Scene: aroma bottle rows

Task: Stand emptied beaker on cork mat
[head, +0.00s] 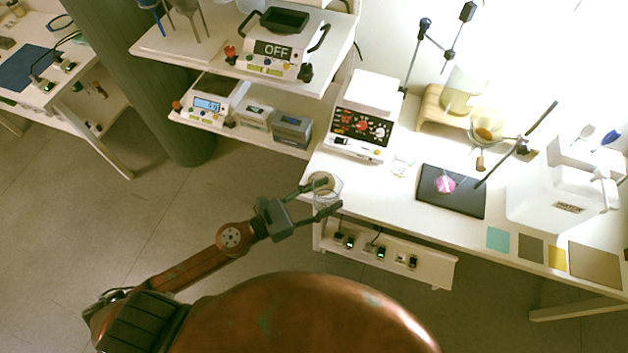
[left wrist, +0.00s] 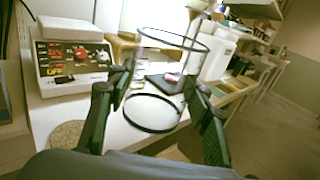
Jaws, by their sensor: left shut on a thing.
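A clear, empty-looking glass beaker (head: 331,195) is between the fingers of my left gripper (head: 321,198), at the near-left corner of the white bench. The left gripper is shut on it. In the left wrist view the beaker (left wrist: 160,72) shows its dark rim and base ring, nearly upright, with a finger on each side. The round cork mat (left wrist: 68,134) lies flat on the bench to the left of the beaker in that view. In the head view the cork mat (head: 319,180) is partly hidden behind the beaker and a finger. My right gripper is not in view.
A black pad (head: 460,203) with a pink item (head: 445,184) lies to the right. A clamp stand holds a funnel (head: 486,130). A white shelf unit (head: 165,50) rises at back left.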

